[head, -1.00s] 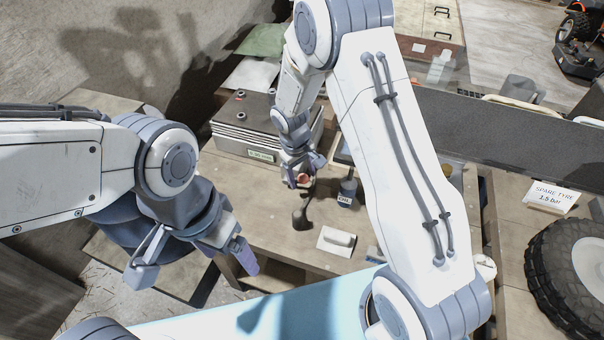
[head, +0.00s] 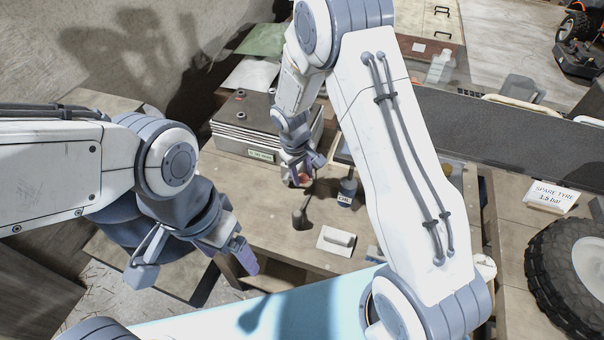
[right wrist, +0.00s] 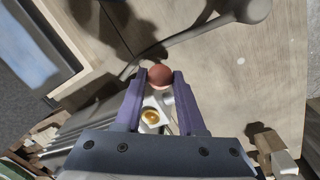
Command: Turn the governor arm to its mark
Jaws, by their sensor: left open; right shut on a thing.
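My right gripper (head: 301,177) is low over the wooden bench in the head view. In the right wrist view its fingers (right wrist: 160,84) are shut on a reddish ball knob (right wrist: 160,75), which I take to be the end of the governor arm. A small white piece with a brass round part (right wrist: 151,117) shows between the fingers, behind the knob. The rest of the governor arm is hidden, and I cannot make out its mark. My left gripper (head: 194,268) is open and empty, left of the bench's front edge.
A dark spoon-like shape (head: 300,214) lies in front of the right gripper. An oil bottle (head: 347,190) stands close to its right, and a white block (head: 336,240) lies nearer. The front of the bench is partly clear.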

